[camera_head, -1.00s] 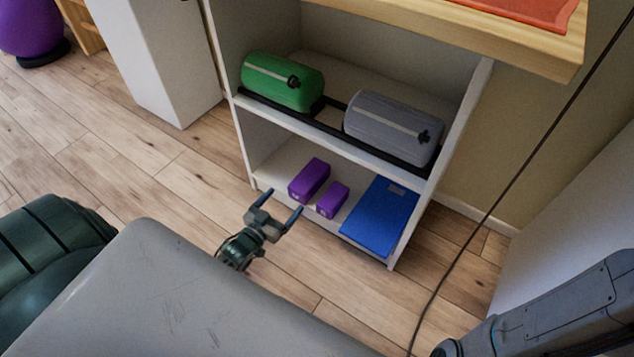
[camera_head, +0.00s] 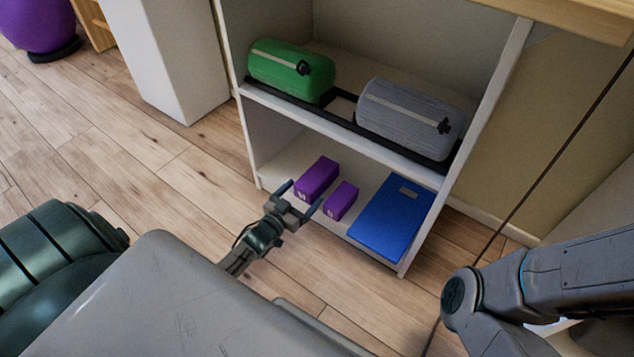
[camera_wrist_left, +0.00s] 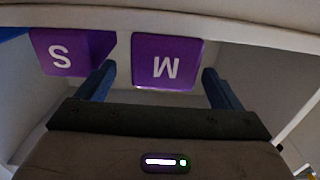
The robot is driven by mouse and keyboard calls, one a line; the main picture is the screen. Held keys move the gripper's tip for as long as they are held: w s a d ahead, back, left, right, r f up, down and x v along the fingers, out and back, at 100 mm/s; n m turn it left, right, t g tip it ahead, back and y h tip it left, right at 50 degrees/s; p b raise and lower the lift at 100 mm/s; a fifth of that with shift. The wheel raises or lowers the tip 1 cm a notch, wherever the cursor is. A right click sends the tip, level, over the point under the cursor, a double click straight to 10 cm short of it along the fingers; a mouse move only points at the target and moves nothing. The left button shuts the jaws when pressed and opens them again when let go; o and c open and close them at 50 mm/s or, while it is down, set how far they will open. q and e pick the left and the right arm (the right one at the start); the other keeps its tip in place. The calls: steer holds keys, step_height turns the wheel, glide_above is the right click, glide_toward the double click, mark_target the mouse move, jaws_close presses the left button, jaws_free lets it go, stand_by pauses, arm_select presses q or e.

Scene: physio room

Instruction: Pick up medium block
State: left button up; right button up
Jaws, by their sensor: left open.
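The medium block is a purple block (camera_head: 318,178) marked M, lying on the lower shelf (camera_head: 277,165). It also shows in the left wrist view (camera_wrist_left: 166,62), with its lettered end facing the gripper and lying between the two fingers in the picture. My left gripper (camera_head: 299,197) is open and empty, just in front of the block, its fingertips at the shelf's front; contact cannot be told. A smaller purple block (camera_head: 341,201) marked S lies beside it; in the left wrist view (camera_wrist_left: 72,52) it is at upper left. My right gripper is out of view.
A blue flat pad (camera_head: 392,215) lies right of the blocks on the same shelf. The shelf above holds a green roll (camera_head: 283,68) and a grey roll (camera_head: 400,113) on a black rack. White side panels bound the shelf.

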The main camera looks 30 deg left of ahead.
mark_target(310, 184)
arm_select(q)
steer(key=w+b, duration=0.2)
steer(key=w, duration=0.2)
steer(key=shift+w+b, duration=0.15)
steer(key=shift+b, duration=0.2)
steer(key=shift+w+r, duration=0.15)
steer(key=shift+w, duration=0.1)
steer(key=shift+c, duration=0.5)
steer(key=c, duration=1)
